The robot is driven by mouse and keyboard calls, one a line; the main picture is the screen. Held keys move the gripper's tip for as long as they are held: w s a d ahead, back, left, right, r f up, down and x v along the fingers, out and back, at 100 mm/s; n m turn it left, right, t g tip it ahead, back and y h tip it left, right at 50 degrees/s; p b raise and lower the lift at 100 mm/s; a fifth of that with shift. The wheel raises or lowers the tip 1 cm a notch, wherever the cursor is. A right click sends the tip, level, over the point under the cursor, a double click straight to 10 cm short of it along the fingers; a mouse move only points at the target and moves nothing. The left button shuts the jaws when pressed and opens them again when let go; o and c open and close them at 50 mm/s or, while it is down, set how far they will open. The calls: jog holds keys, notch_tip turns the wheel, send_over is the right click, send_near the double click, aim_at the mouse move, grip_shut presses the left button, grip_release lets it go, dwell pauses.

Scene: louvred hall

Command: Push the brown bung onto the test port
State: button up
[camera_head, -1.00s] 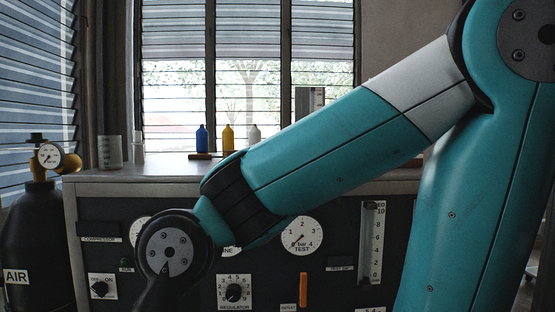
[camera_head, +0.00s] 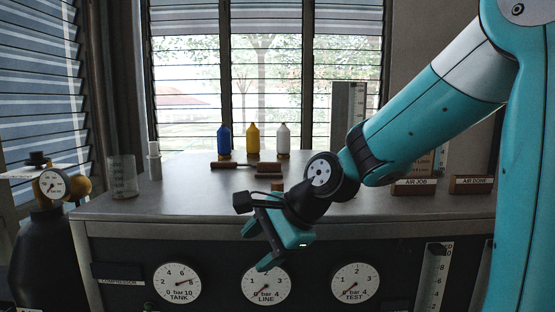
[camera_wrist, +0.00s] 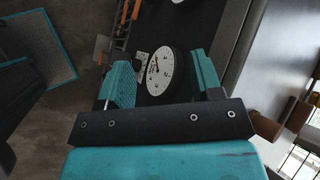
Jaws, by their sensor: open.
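My gripper (camera_head: 262,246) is in front of the bench's front edge, open, pointing down at the gauge panel. In the wrist view its two teal fingers (camera_wrist: 164,80) are apart with nothing held between them; a round gauge (camera_wrist: 165,72) shows behind the gap. A small brown cylinder (camera_head: 277,187), which looks like the bung, stands on the bench top just behind my wrist, partly hidden. Brown cylinders (camera_wrist: 297,112) also show at the right of the wrist view; I cannot tell which is the bung. I cannot make out the test port.
The panel carries the TANK (camera_head: 177,283), LINE (camera_head: 266,285) and TEST (camera_head: 355,282) gauges. Blue (camera_head: 223,141), yellow (camera_head: 253,141) and white (camera_head: 283,140) bottles stand at the back. A beaker (camera_head: 122,177) stands left. A black air cylinder (camera_head: 42,250) stands beside the bench.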

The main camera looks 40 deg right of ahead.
jog(key=w+d+r+m+t+h+p, duration=0.15)
jog(key=w+d+r+m+p, duration=0.25)
jog(key=d+r+m, duration=0.4)
jog(key=m+t+h+p, duration=0.1)
jog(key=m+t+p, duration=0.15)
jog(key=m, duration=0.45)
send_near(282, 186)
jog(key=shift+w+a+f, duration=0.4)
jog(key=shift+a+f, duration=0.2)
jog(key=shift+f, duration=0.05)
jog(key=shift+w+d+m, duration=0.1)
jog(key=shift+d+m, duration=0.25)
jog(key=shift+m, duration=0.25)
jog(key=shift+w+f+b, duration=0.1)
jog(key=shift+w+b, duration=0.1)
jog(key=shift+b, duration=0.1)
jog(key=shift+b+x, duration=1.45)
jog(key=shift+x, duration=3.25)
jog(key=shift+w+d+r+p, duration=0.1)
jog(key=shift+w+r+p, duration=0.1)
jog(key=shift+p, duration=0.15)
jog(key=shift+f, duration=0.1)
grip_shut()
